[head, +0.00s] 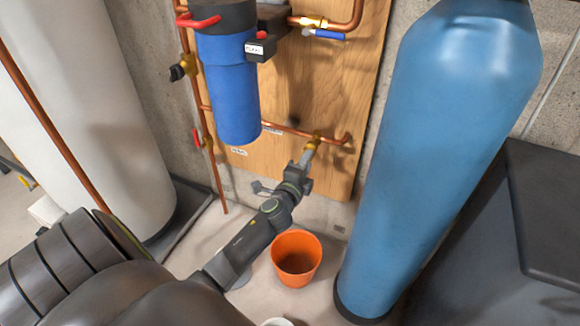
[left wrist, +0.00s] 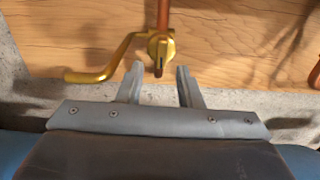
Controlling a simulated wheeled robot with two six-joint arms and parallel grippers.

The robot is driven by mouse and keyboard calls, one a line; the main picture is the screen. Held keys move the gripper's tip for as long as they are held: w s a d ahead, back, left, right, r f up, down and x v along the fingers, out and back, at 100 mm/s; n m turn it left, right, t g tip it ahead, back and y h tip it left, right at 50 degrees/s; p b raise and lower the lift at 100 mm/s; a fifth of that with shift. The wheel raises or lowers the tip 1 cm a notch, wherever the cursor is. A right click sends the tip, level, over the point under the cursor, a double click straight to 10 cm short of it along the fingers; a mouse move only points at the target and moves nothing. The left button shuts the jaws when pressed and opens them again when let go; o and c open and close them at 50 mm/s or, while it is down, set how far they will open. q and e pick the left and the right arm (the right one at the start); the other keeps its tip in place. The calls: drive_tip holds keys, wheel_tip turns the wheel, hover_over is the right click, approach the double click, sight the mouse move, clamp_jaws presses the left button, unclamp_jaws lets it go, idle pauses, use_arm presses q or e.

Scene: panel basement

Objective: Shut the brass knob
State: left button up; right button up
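The brass tap with its knob (head: 313,143) sits on the copper pipe low on the wooden panel in the head view. In the left wrist view the brass knob (left wrist: 160,44) is at the top centre, with a curved brass spout (left wrist: 100,74) reaching left. My left gripper (head: 304,162) is close in front of the tap. In the left wrist view its two fingers (left wrist: 158,84) are apart, just below the knob, with nothing between their tips that I can see held. Contact with the knob cannot be told. My right gripper is not in view.
An orange bucket (head: 297,280) stands on the floor below the tap. A blue filter housing (head: 232,95) with red-handled valves hangs left on the panel. A tall blue tank (head: 440,130) stands close on the right, a white tank (head: 80,110) on the left.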

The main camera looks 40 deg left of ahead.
use_arm(q)
drive_tip(key=v, duration=1.5)
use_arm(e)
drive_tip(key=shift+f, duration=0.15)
use_arm(q)
drive_tip(key=shift+d, duration=0.1)
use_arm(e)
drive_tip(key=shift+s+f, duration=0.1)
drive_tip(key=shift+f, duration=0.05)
